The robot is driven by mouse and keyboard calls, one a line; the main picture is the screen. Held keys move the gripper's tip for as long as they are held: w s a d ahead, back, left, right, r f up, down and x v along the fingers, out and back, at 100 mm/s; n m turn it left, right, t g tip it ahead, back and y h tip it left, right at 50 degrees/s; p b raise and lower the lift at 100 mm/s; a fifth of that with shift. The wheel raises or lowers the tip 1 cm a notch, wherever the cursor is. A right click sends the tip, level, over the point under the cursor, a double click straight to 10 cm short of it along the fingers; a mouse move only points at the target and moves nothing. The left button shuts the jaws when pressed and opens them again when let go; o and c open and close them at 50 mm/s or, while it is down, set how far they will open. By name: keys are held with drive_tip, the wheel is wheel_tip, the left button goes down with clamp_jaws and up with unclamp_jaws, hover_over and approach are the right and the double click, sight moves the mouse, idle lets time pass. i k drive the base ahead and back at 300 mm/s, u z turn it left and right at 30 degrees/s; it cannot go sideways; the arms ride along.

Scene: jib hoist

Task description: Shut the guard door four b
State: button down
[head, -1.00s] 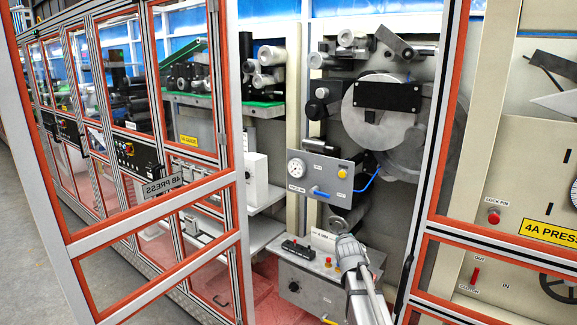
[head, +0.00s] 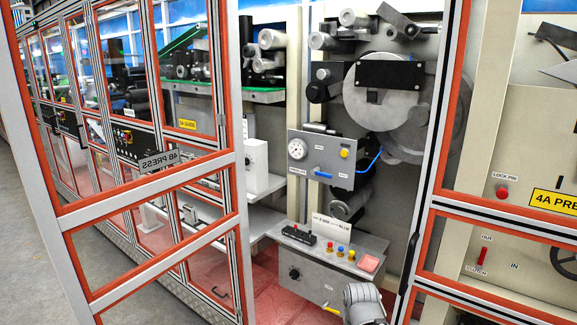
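The guard door 4B (head: 130,193) stands open at the left, swung out toward me. It has a grey frame with orange edging and clear panes. Its 4B PRESS plate (head: 160,161) sits on the middle rail. The door's near upright runs down the left of the picture, and the doorway to its right is uncovered. A grey rounded part of my arm shows at the bottom, right of centre, in front of the press opening and apart from the door. My gripper's fingers are not seen.
Inside the opening are a gauge panel (head: 328,161), a control box (head: 320,262) with coloured buttons, and rollers (head: 380,92). The guard marked 4A PRESS (head: 553,200) is at the right. Grey floor (head: 30,240) is clear at the far left.

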sight(56, 222)
drive_tip(key=u, duration=3.2)
drive_tip(key=i, duration=1.15)
drive_tip(key=u, duration=0.1)
